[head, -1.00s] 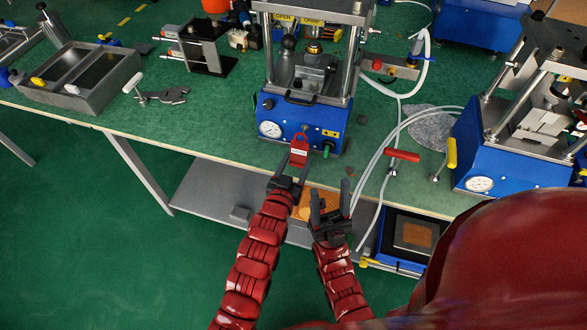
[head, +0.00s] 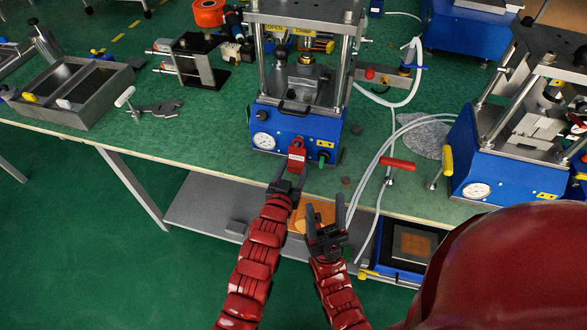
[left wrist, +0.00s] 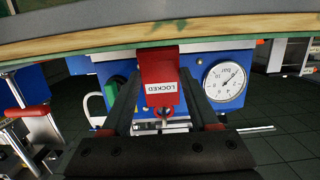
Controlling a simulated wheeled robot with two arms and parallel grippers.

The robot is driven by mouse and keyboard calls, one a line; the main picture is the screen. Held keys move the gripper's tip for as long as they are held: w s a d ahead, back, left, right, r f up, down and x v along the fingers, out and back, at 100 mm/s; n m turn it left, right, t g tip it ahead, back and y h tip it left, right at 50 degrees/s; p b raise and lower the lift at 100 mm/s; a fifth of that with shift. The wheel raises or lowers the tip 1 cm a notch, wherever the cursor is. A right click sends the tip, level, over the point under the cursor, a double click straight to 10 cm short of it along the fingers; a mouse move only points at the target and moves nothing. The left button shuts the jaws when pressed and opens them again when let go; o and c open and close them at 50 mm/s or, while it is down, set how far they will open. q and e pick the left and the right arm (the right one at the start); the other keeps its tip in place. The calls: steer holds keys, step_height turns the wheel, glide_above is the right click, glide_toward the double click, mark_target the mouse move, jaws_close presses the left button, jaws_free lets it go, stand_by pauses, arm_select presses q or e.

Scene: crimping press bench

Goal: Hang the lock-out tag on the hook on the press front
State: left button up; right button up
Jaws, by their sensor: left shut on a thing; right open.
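The red lock-out tag (head: 297,157) with a white LOCKED label is held by my left gripper (head: 288,177) in front of the middle press. In the left wrist view the tag (left wrist: 160,88) appears upside down between the fingers of my left gripper (left wrist: 165,118). The blue press front (head: 300,123) is close behind it, with a gauge on its left and a green knob on its right. A small metal loop shows at the tag's holed end; I cannot tell whether it is the hook. My right gripper (head: 326,215) is open and empty, lower and to the right.
The green bench (head: 220,140) has its front edge just under the tag. A red-handled tool (head: 397,164) and pale hoses lie to the right. A second press (head: 485,165) stands further right.

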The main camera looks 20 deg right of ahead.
arm_select(q)
steer(key=o, duration=1.4)
steer(key=shift+s, duration=0.1)
steer(key=shift+s+a, duration=0.2)
steer(key=shift+s, duration=0.05)
steer(key=b+v, duration=0.1)
steer(key=v, duration=1.5)
steer(key=shift+s+a, duration=0.15)
steer(key=shift+s, duration=0.15)
